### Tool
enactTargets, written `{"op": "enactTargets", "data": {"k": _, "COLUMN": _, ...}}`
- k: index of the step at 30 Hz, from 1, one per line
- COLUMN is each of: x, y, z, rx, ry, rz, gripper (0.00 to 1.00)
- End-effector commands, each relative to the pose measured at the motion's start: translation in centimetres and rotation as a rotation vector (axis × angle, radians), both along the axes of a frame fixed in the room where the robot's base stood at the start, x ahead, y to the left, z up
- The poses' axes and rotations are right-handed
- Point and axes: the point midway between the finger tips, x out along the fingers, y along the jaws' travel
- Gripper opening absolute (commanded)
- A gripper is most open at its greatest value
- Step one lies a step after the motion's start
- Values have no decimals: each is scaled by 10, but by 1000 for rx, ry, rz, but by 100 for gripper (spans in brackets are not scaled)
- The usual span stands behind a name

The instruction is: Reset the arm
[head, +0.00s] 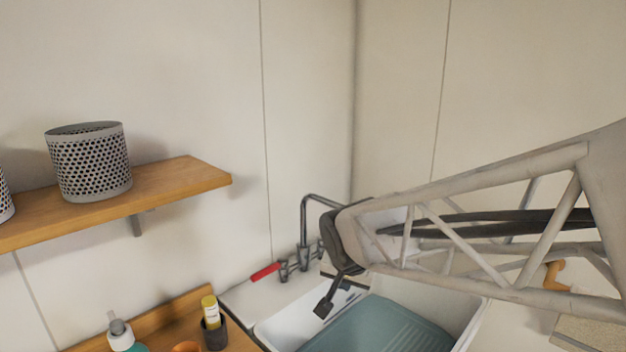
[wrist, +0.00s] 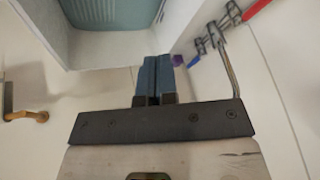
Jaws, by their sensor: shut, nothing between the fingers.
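My gripper (wrist: 157,64) shows in the wrist view with its two blue-grey fingers together and nothing between them. In the head view, my pale lattice arm reaches in from the right, and the dark gripper end (head: 324,307) hangs over the white sink (head: 275,327). The fingertips are small and partly hidden there.
A teal ribbed board (head: 385,330) lies in the sink. A faucet (head: 305,225) and red-handled object (head: 265,272) are behind it. A wooden shelf (head: 190,180) holds a perforated grey cup (head: 88,165). A pump bottle (head: 120,335) and dark cup (head: 215,335) stand lower left.

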Motion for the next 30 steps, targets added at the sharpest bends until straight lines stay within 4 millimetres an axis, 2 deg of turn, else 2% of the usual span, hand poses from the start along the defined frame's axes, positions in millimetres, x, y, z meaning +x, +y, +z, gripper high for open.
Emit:
{"op": "enactTargets", "data": {"k": 1, "x": -16, "y": -17, "z": 7, "rx": -18, "ry": 15, "rz": 8, "gripper": 0}}
{"op": "enactTargets", "data": {"k": 3, "x": -40, "y": -37, "z": 11, "rx": -44, "ry": 45, "rz": 34, "gripper": 0}}
{"op": "enactTargets", "data": {"k": 9, "x": -111, "y": -83, "z": 20, "rx": -99, "ry": 130, "rz": 120, "gripper": 0}}
{"op": "enactTargets", "data": {"k": 12, "x": -146, "y": -99, "z": 20, "rx": -115, "ry": 169, "rz": 169, "gripper": 0}}
{"op": "enactTargets", "data": {"k": 16, "x": -183, "y": -112, "z": 18, "rx": -125, "ry": 210, "rz": 226, "gripper": 0}}
{"op": "enactTargets", "data": {"k": 21, "x": -210, "y": -119, "z": 15, "rx": -128, "ry": 241, "rz": 273, "gripper": 0}}
{"op": "enactTargets", "data": {"k": 30, "x": -217, "y": -120, "z": 13, "rx": -129, "ry": 248, "rz": 289, "gripper": 0}}
